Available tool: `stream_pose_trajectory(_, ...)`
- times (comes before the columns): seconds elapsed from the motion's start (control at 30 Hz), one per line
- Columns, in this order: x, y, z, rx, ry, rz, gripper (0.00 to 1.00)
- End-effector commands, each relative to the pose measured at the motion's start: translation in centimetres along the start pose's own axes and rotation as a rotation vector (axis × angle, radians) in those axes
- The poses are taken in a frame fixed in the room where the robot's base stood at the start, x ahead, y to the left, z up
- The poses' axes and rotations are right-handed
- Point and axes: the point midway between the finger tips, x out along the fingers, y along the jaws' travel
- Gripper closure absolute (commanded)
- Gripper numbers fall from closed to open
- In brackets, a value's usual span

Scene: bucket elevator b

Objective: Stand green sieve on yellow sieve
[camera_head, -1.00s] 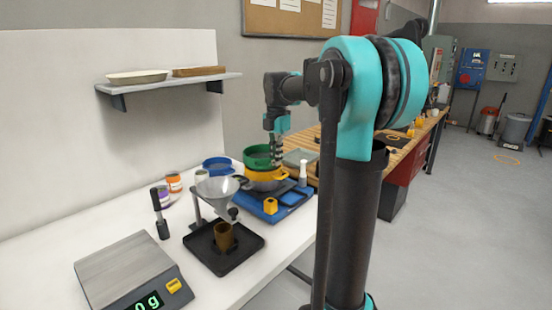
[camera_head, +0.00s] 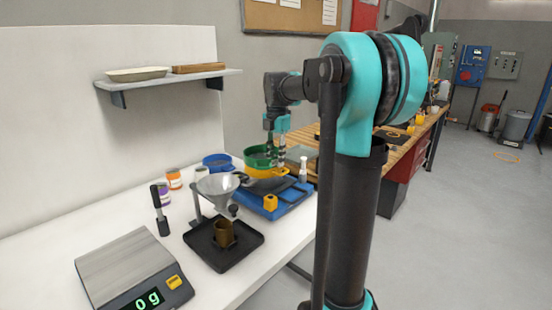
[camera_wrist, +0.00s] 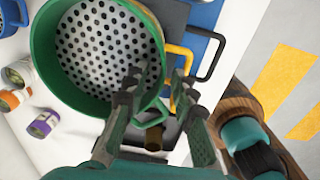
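The green sieve (camera_head: 254,161) sits on top of the yellow sieve (camera_head: 266,173) in the head view. Whether its rim is fully seated all round is too small to tell. In the wrist view the green sieve (camera_wrist: 42,55) shows its perforated bottom and a loop handle between my fingers. A yellow loop (camera_wrist: 191,62), apparently the yellow sieve's handle, shows beyond its right edge. My gripper (camera_head: 276,161) is at the green sieve's right side. In the wrist view my gripper (camera_wrist: 158,73) has its fingers apart, one over the sieve's inside and one outside its wall.
The yellow sieve stands on a blue base (camera_head: 287,202). A blue bowl (camera_head: 216,161) and a white bottle (camera_head: 303,170) are close by.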

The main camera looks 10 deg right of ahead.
Motion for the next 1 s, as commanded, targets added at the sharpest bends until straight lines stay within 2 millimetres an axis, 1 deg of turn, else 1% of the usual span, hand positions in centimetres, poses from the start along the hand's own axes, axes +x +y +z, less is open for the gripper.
stream_pose_trajectory(0.07, -0.5, 0.0, 0.0, 0.000, 0.000, 0.000, 0.74)
stream_pose_trajectory(0.17, -1.7, 0.0, 0.0, 0.000, 0.000, 0.000, 0.74)
stream_pose_trajectory(0.27, -3.6, 0.0, 0.0, 0.000, 0.000, 0.000, 0.74)
stream_pose_trajectory(0.5, -8.8, 0.0, 0.0, 0.000, 0.000, 0.000, 0.74)
stream_pose_trajectory(0.6, -10.6, 0.0, 0.0, 0.000, 0.000, 0.000, 0.74)
stream_pose_trajectory(0.7, -11.8, 0.0, 0.0, 0.000, 0.000, 0.000, 0.74)
stream_pose_trajectory(0.8, -12.7, 0.0, 0.0, 0.000, 0.000, 0.000, 0.74)
stream_pose_trajectory(1.0, -13.1, 0.0, 0.0, 0.000, 0.000, 0.000, 0.74)
